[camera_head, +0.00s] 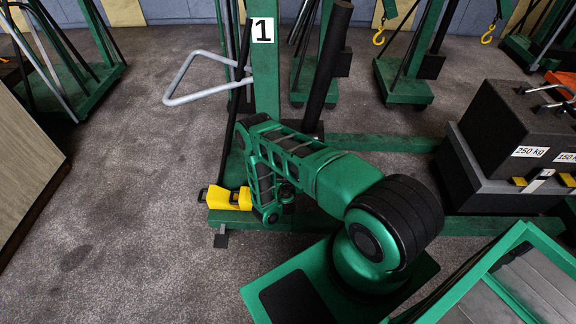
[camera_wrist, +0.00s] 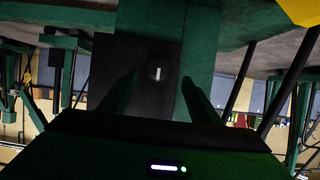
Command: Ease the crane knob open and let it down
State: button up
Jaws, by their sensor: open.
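The crane is a green frame with an upright post (camera_head: 266,85) marked 1 and a low base. In the wrist view, a small round dark knob (camera_wrist: 154,74) with a pale upright mark sits on a black block (camera_wrist: 106,75) on the green post. My gripper (camera_wrist: 160,82) is open, its two green fingers on either side of the knob in the picture, with gaps showing. I cannot tell how far the fingertips are from it. In the head view my own arm covers the lower post, and the knob and my fingers are hidden.
A grey bent handle (camera_head: 190,80) juts left from the post. Black weight blocks (camera_head: 510,140) stand at right. More green cranes line the wall. Carpet (camera_head: 130,190) at left is clear.

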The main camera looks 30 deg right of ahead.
jog(key=shift+x, duration=4.3)
jog(key=shift+d, duration=0.1)
jog(key=c, duration=1.1)
jog(key=shift+o, duration=0.2)
